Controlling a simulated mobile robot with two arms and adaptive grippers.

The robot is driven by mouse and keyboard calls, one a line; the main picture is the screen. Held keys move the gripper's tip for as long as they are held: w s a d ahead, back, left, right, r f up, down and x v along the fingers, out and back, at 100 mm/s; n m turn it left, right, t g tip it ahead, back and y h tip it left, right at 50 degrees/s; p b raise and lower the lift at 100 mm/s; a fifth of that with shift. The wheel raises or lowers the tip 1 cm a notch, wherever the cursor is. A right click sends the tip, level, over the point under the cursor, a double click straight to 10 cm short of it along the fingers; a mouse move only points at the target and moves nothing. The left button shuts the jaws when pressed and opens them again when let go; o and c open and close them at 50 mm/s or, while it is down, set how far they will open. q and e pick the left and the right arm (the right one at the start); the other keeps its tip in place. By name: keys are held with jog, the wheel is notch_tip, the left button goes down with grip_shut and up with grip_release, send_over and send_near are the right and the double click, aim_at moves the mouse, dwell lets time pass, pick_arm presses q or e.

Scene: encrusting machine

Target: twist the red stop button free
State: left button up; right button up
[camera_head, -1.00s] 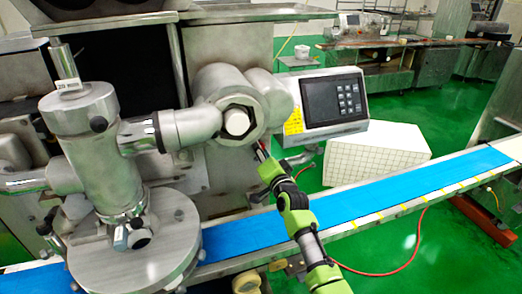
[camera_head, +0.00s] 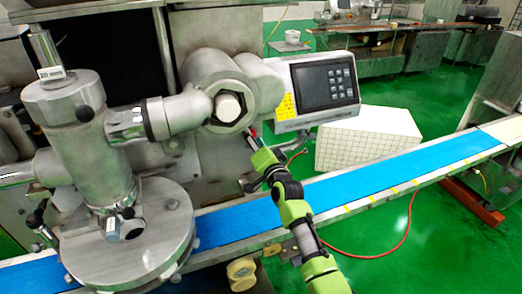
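A small patch of red (camera_head: 254,131), which appears to be the stop button, shows just below the control panel's left edge, right of the big hex nut. My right arm comes in from the lower right, and its green and dark gripper (camera_head: 252,140) is at this red patch. The fingers are small and overlap the red, so I cannot tell whether they are closed on it or only beside it. Most of the button is hidden. My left gripper is not in view.
The control panel (camera_head: 322,92) with screen and keypad sits just above the gripper. The hex nut (camera_head: 228,107) and steel pipes are on the left. A blue conveyor belt (camera_head: 365,183) runs beneath the forearm. A white tiled block (camera_head: 368,138) stands behind it.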

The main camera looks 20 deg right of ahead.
jog(key=s, duration=1)
jog(key=shift+d, duration=0.2)
jog(key=w+n+b, duration=0.6)
jog(key=w+n, duration=0.5)
jog(key=n, duration=0.7)
jog(key=shift+a+r+n, duration=0.15)
jog(key=shift+a+n, duration=0.1)
jog(key=shift+n, duration=0.15)
jog(key=c, duration=1.1)
